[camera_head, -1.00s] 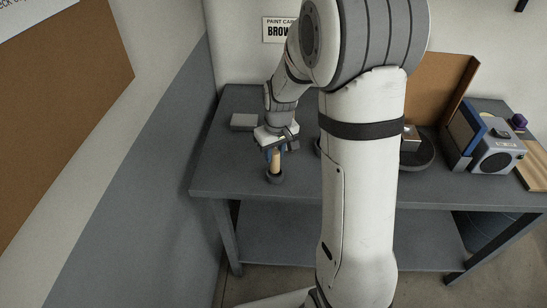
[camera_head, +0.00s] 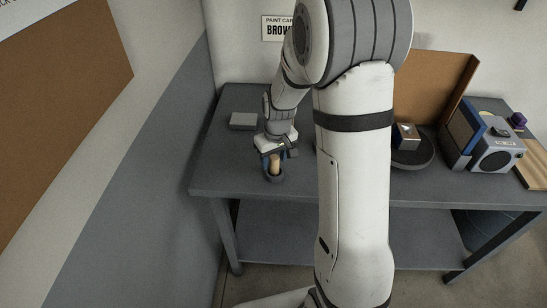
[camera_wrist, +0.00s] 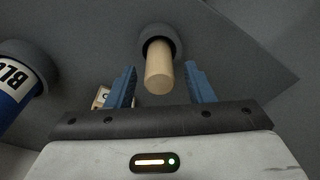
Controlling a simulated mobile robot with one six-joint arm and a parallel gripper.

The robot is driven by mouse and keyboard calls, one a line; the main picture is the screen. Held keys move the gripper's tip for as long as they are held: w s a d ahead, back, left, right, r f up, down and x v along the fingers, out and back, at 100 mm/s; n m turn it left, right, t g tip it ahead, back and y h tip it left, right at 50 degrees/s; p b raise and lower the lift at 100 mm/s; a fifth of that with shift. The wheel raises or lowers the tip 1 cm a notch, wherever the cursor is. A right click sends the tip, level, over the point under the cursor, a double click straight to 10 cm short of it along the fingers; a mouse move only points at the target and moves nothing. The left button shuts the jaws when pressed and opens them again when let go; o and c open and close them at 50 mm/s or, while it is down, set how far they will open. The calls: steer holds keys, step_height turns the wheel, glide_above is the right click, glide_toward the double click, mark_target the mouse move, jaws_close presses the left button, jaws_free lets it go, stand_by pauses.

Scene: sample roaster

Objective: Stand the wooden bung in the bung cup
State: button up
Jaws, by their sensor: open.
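The wooden bung (camera_head: 275,164) is a pale cylinder standing upright in the dark round bung cup (camera_head: 275,178) near the front left of the table. In the wrist view the bung (camera_wrist: 159,73) rises out of the cup (camera_wrist: 160,38), its near end facing the camera. My gripper (camera_head: 275,158) is above the cup. In the wrist view its blue fingers (camera_wrist: 161,80) are open, one on each side of the bung, with a gap on both sides. The bottom of the bung is hidden inside the cup.
A grey block (camera_head: 243,121) lies at the back left of the table (camera_head: 235,165). A dark round tray (camera_head: 425,159) and a grey machine (camera_head: 490,150) stand to the right. The wrist view shows a blue-labelled cylinder (camera_wrist: 14,92) at the left.

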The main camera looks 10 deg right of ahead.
steer(key=shift+r, duration=0.1)
step_height(320, 180, up, 11)
steer(key=s, duration=0.1)
steer(key=s+r+m, duration=0.1)
steer(key=s+r, duration=0.1)
steer(key=s, duration=0.8)
steer(key=s+r+m+t, duration=0.1)
steer(key=s+r+m, duration=0.1)
steer(key=s, duration=0.8)
steer(key=shift+s+r+t, duration=0.3)
steer(key=shift+s+r, duration=0.1)
steer(key=shift+r, duration=0.1)
steer(key=shift+d, duration=0.1)
